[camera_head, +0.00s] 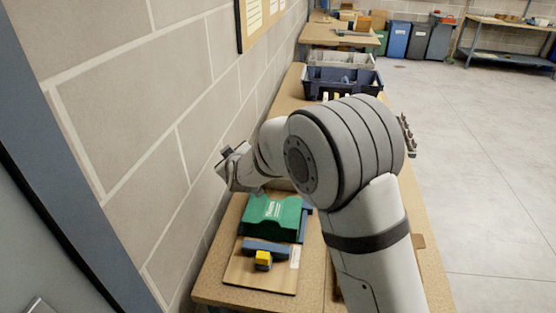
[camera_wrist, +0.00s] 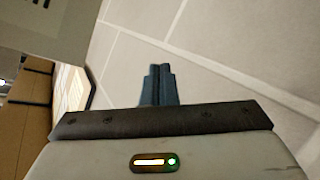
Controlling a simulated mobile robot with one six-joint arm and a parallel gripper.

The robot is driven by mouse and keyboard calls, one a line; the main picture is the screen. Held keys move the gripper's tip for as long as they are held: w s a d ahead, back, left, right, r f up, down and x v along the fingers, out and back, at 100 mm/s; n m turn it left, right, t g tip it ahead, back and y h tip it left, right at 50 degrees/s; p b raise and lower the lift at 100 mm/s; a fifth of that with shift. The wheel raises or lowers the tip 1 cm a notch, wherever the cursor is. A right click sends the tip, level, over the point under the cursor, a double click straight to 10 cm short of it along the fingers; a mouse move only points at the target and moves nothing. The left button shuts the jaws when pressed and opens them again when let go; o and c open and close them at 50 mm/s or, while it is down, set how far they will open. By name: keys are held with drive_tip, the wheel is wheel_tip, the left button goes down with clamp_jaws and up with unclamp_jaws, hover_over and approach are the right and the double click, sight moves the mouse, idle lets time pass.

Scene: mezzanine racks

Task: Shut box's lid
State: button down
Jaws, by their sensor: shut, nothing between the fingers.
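A green box-like item with white lettering (camera_head: 272,217) lies on a wooden board on the bench, below my arm in the head view. Its upper face looks dished, and I cannot tell which part is a lid or how far it stands open. My gripper (camera_head: 231,160) is beyond and to the left of it, raised near the block wall. In the wrist view my gripper's dark blue fingers (camera_wrist: 157,84) are together with nothing between them, and the wall fills the view behind them. The green item is not recognisable in the wrist view.
A blue bar (camera_head: 266,247) and a yellow-topped block (camera_head: 263,259) sit on the board (camera_head: 245,275) in front of the green item. A dark blue crate (camera_head: 342,87) stands farther along the bench. The block wall (camera_head: 130,125) closes the left side; open floor (camera_head: 490,170) lies right.

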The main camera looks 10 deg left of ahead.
drive_tip(key=s+d+f+n+t+h+b, duration=0.2)
drive_tip(key=s+d+n+t+h+b, duration=0.4)
drive_tip(key=s+d+t, duration=0.6)
drive_tip(key=w+d+r+g+p, duration=0.1)
drive_tip(key=w+r+g+p, duration=0.1)
drive_tip(key=w, duration=1.2)
wheel_tip(320, 180, up, 2)
drive_tip(key=shift+w+r+g+p, duration=0.15)
drive_tip(key=shift+w+g+p, duration=0.15)
drive_tip(key=shift+p, duration=0.15)
drive_tip(key=shift+d, duration=0.1)
